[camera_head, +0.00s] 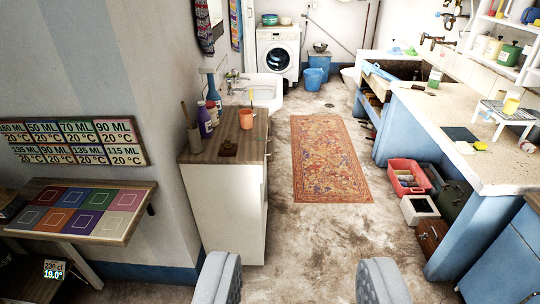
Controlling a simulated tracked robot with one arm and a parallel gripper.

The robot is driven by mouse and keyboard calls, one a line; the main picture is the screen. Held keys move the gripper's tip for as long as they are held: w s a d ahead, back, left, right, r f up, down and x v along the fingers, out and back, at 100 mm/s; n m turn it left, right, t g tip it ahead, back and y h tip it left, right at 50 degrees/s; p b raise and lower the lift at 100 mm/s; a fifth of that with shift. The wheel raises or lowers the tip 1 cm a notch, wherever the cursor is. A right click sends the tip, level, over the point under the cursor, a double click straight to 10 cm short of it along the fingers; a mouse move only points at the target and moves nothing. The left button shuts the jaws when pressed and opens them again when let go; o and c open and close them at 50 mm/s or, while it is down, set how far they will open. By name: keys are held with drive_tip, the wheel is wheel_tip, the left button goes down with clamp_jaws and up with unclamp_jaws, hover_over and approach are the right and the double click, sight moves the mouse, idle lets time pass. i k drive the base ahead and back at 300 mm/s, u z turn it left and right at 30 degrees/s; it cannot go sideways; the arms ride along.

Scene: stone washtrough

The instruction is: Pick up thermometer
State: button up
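My gripper (299,272) shows at the bottom edge of the view. Its two grey padded fingers are wide apart, with only bare floor visible between them, so it is open and empty. I cannot pick out a thermometer for certain. A small dark display (53,269) at the lower left reads about 220 cl and 19.0°; I cannot tell whether it belongs to a thermometer. A small brown object (228,148) lies on the wooden top of the white cabinet (222,205), ahead and left of my gripper. It is too small to identify.
An orange cup (246,118) and bottles stand on the cabinet. Coloured squares cover a wall shelf (139,194) at left, below a sign (75,142) of volumes and temperatures. A stone-topped counter (480,160) and red crate (408,177) stand right. The patterned rug (327,158) lies on clear floor.

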sight(251, 92)
drive_tip(key=u, duration=0.2)
drive_tip(key=i, duration=1.25)
drive_tip(key=u, duration=0.25)
drive_tip(key=i, duration=1.95)
drive_tip(key=z, duration=0.05)
